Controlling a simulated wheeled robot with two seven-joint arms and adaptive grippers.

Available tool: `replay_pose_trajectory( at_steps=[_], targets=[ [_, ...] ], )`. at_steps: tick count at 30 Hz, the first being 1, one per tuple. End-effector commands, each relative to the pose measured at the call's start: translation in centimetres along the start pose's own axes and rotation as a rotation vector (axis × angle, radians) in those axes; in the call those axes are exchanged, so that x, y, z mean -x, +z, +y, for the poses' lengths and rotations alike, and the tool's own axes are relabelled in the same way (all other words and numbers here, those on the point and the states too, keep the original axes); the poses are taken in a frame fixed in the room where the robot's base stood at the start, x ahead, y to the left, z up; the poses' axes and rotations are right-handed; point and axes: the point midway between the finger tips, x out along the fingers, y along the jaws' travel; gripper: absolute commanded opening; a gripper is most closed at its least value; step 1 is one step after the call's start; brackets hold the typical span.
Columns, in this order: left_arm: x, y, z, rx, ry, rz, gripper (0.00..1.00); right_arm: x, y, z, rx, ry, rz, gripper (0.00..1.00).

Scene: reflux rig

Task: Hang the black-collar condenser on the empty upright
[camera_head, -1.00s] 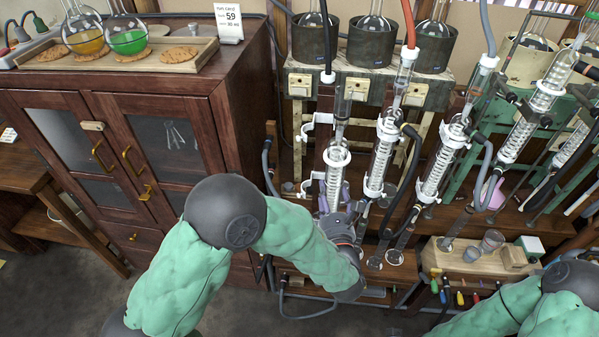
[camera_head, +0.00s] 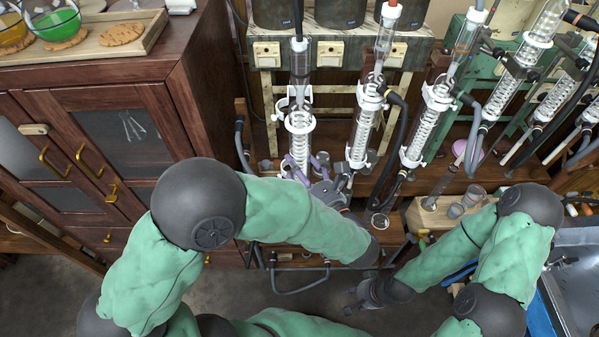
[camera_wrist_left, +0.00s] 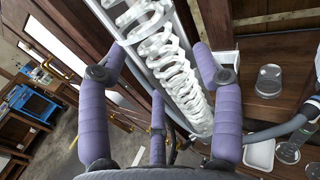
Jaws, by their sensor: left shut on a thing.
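The condenser (camera_head: 299,133) is a clear glass tube with a white coil. It stands nearly upright in the head view, in front of the leftmost upright, with its top near a white clamp (camera_head: 296,93). A black collar on it cannot be made out. My left gripper (camera_head: 310,170) is shut around its lower part. The wrist view shows the purple fingers (camera_wrist_left: 160,75) on both sides of the glass (camera_wrist_left: 165,55). Whether the condenser touches the clamp cannot be told. My right gripper (camera_head: 362,295) is low at front centre, away from the rig; its finger opening is unclear.
Two mounted condensers (camera_head: 367,125) (camera_head: 428,125) with hoses stand close to the right. A wooden block (camera_head: 432,215) with small vessels is at lower right. A wooden cabinet (camera_head: 150,90) stands left. A grey hose (camera_head: 240,150) hangs beside the leftmost upright.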

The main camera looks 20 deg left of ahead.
Motion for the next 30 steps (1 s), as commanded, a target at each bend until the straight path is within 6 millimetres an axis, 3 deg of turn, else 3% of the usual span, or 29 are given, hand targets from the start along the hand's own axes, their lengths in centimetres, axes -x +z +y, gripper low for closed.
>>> replay_pose_trajectory(
  at_steps=[30],
  targets=[
    [-8.2, 0.4, -4.5, 0.001, 0.002, -0.003, 0.14, -2.3, -0.1, 0.8, 0.000, 0.000, 0.000, 0.40]
  ],
)
